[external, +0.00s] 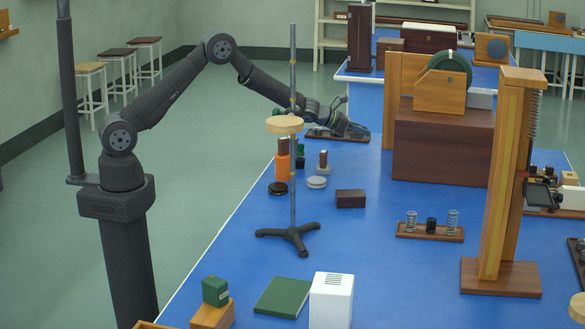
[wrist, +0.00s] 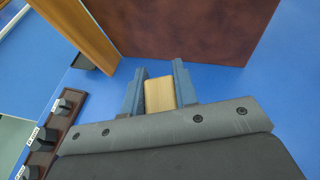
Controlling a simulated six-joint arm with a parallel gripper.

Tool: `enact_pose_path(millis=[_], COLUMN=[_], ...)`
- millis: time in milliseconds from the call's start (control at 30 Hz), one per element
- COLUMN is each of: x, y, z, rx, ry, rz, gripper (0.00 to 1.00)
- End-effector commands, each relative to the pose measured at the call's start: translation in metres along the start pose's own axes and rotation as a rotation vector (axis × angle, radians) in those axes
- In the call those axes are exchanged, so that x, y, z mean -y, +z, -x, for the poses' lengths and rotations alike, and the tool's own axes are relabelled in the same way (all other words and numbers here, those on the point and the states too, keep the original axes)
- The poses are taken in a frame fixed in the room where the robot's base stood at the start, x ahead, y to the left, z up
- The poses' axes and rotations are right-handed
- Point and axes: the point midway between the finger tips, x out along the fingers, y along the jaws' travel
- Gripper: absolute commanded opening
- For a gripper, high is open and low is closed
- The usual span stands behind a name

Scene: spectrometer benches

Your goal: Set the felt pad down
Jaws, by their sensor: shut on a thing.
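The felt pad (wrist: 159,94) shows in the wrist view as a small tan block between the two blue-grey fingers. My gripper (wrist: 160,76) is shut on it. The pad's near end is hidden by the gripper body, and whether it touches the bench is unclear. In the external view my gripper (external: 354,129) is low over the far part of the blue bench, by a dark board with knobs (external: 322,135). The pad cannot be made out there.
The knob board (wrist: 62,125) lies left of my gripper in the wrist view. A large brown box (wrist: 205,28) and a wooden upright (wrist: 78,32) stand ahead. A stand with a round tan top (external: 285,125) is nearer the camera. Blue bench shows around the fingers.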

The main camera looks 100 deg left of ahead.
Motion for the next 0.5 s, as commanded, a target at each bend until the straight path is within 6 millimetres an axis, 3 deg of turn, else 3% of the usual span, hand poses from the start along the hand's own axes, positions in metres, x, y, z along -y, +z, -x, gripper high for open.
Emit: enact_pose_path(millis=[300,500], x=[-0.068,-0.099], y=[-0.035,-0.048], z=[-0.032,-0.047], rx=[-0.003,0.0], ry=[0.003,0.001], rz=[0.0,0.0], gripper=[0.01,0.01])
